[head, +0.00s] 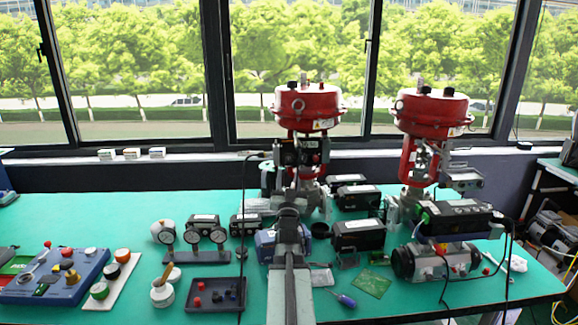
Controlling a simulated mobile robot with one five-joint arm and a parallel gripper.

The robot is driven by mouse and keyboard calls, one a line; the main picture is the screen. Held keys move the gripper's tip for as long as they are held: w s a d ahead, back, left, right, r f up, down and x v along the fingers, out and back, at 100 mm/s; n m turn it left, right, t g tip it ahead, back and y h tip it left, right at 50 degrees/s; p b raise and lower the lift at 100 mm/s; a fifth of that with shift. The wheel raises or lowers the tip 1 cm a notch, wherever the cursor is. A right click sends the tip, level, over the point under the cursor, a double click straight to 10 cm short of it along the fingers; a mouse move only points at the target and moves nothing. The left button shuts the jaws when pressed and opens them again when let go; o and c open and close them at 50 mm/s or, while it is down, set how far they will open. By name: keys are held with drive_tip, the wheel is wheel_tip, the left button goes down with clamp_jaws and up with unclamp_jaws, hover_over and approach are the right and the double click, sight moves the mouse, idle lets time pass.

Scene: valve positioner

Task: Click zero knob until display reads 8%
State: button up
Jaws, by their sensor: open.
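My arm rises from the bottom centre, and my gripper (302,152) is at its far end, in front of the left red valve actuator (307,103). The gripper is open, with its dark parts blending into the valve's dark fittings. I cannot tell whether it touches anything. The zero knob and the display reading cannot be made out; the arm hides part of the left valve. A black positioner unit (455,217) sits on a grey actuator in front of the right red valve (430,115).
The green table (230,185) carries black boxes (358,235) right of my arm. Gauges (205,232), a dark tray (215,295) and a blue control panel (55,275) stand left. A screwdriver (342,298) and green circuit board (372,282) lie near the front.

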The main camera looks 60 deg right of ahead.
sight(288, 160)
drive_tip(key=p+x, duration=0.2)
drive_tip(key=x, duration=0.4)
drive_tip(key=shift+w+d+r, duration=0.1)
drive_tip(key=shift+w, duration=0.05)
clamp_jaws()
drive_tip(key=shift+n, duration=0.3)
drive_tip(key=shift+s+n+t+y, duration=0.1)
drive_tip(key=shift+n+t+y, duration=0.75)
drive_tip(key=shift+n, duration=1.1)
drive_tip(key=shift+s+n+t+y, duration=0.1)
drive_tip(key=shift+n+t+y, duration=0.7)
drive_tip(key=shift+n, duration=1.45)
